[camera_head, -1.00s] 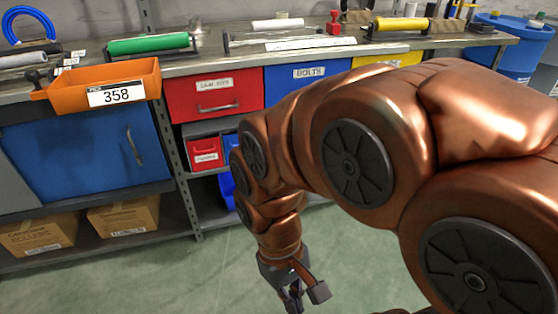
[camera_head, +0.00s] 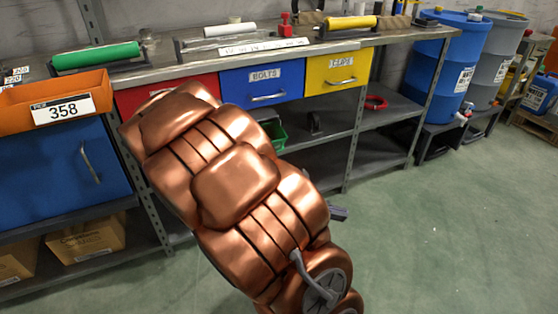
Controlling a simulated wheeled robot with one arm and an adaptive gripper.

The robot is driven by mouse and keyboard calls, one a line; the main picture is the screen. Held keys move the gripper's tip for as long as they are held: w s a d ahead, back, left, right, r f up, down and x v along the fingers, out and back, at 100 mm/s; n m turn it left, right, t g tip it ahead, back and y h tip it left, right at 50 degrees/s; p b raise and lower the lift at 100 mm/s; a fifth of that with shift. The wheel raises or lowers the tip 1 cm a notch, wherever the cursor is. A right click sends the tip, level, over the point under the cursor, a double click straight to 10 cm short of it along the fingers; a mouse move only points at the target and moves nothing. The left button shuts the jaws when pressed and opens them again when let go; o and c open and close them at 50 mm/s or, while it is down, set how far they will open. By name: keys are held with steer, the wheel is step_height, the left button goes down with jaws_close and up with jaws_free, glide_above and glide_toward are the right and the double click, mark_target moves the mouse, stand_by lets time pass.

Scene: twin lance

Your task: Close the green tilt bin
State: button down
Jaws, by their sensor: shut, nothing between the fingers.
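A green bin (camera_head: 276,136) shows on the shelf below the blue BOLTS drawer, just right of my arm. It is partly hidden by the arm, and its front looks tilted out, though I cannot tell how far. My copper arm fills the middle of the view. Only a small grey tip of my gripper (camera_head: 339,213) shows past the arm's right side, over the floor, lower and to the right of the green bin. The gripper is shut and empty, apart from the bin as far as I can see.
Red (camera_head: 150,94), blue (camera_head: 262,82) and yellow (camera_head: 338,70) drawers line the bench. An orange bin (camera_head: 55,101) labelled 358 sits at left above a blue cabinet door (camera_head: 65,165). A red ring (camera_head: 376,102) lies on the right shelf. Green floor at right is open.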

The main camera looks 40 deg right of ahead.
steer(key=w+d+f+n+t+h, duration=0.2)
steer(key=w+d+n+t+h, duration=0.2)
steer(key=w+d+n+h, duration=0.85)
steer(key=w+a+f+n+t+y+b, duration=0.1)
steer(key=w+a+f+n+t+y, duration=0.2)
steer(key=w+f+n+t, duration=1.45)
steer(key=w+d+r+g+b, duration=0.2)
steer(key=w+d+r+b, duration=0.1)
steer(key=w+d, duration=0.4)
steer(key=d+b, duration=0.1)
steer(key=d, duration=0.2)
steer(key=shift+r, duration=0.1)
